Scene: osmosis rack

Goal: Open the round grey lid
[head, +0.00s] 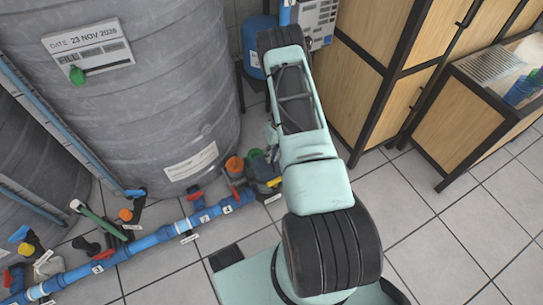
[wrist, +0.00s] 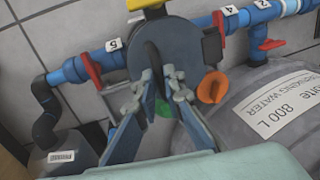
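In the wrist view a round dark blue-grey lid (wrist: 188,52) sits in front of the blue pipe, at the upper middle. My gripper (wrist: 160,82) reaches up at its lower left part. The two fingers stand apart, with a dark narrow ridge and a bit of green between them. The fingers hide the lower left of the lid, and whether they touch it I cannot tell. In the head view my arm covers most of this spot, and the lid cannot be made out there.
A blue pipe (head: 140,246) with red, orange and other valve handles runs along the floor beside large grey tanks (head: 150,120). Wooden cabinets (head: 372,70) stand right; the tiled floor (head: 450,220) there is clear.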

